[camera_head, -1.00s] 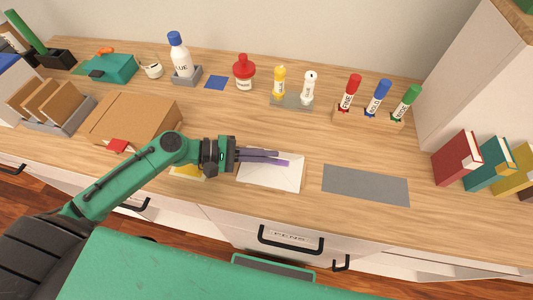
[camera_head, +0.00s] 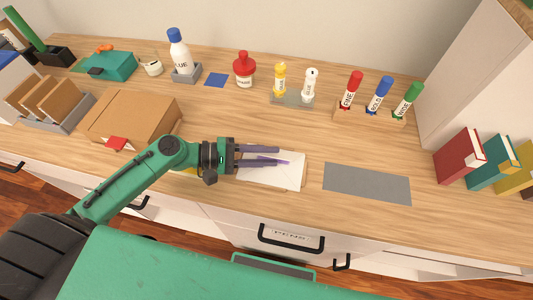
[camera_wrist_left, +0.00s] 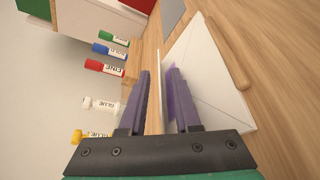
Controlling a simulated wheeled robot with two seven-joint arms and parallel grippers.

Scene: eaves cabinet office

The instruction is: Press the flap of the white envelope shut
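The white envelope (camera_head: 283,178) lies on the wooden counter, and also shows in the left wrist view (camera_wrist_left: 210,80). A thin white flap (camera_wrist_left: 161,98) appears edge-on there, raised between my fingers. My left gripper (camera_head: 283,155) reaches over the envelope's back part from the left, its two purple fingers apart; they also show apart in the left wrist view (camera_wrist_left: 160,71). I see no clear grip on the flap. A purple patch beside one finger lies on the envelope; I cannot tell if it is glue or shade. My right gripper is not in view.
A grey mat (camera_head: 366,184) lies right of the envelope. A cardboard box (camera_head: 130,115) stands left, with a red piece (camera_head: 117,144) in front. Glue bottles (camera_head: 280,78) and labelled markers (camera_head: 378,95) stand behind. The counter's front edge and a drawer handle (camera_head: 290,240) are close.

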